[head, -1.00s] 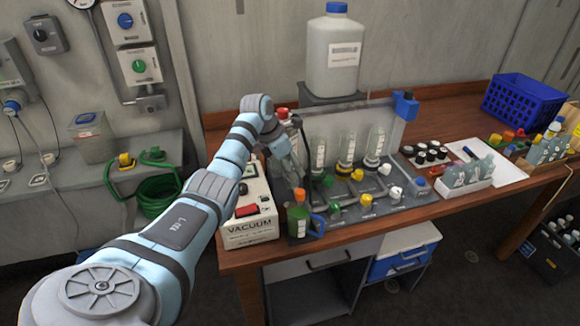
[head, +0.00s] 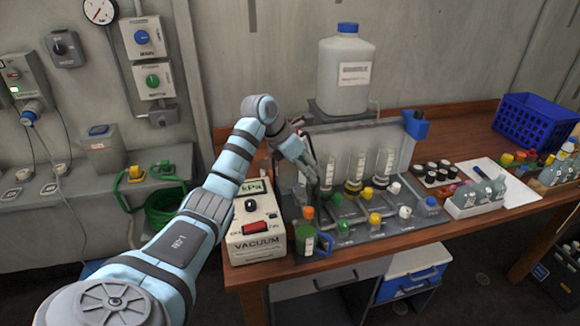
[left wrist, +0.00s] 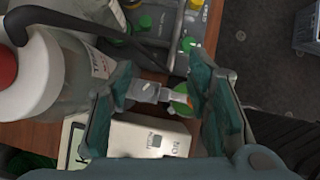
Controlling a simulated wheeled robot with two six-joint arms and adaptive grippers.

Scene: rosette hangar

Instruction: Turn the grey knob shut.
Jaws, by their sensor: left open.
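On the grey manifold board, a row of valves has green (head: 336,198), yellow (head: 367,193) and pale grey-white (head: 394,188) knobs. A front row repeats these colours, ending in another pale grey-white knob (head: 404,212). I cannot tell which pale knob is the grey one. My left gripper (head: 313,172) is open above the left part of the board, apart from the pale knobs at right. In the left wrist view its open fingers (left wrist: 160,98) stand on either side of small pale and green parts. My right gripper is not in view.
The vacuum box (head: 258,235) stands left of the board. A jar with green liquid (head: 305,243) stands in front. A red-capped bottle (left wrist: 68,70) is close beside the left fingers. A large plastic container (head: 346,80) stands behind. A grey wall box (head: 66,48) has a dark knob.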

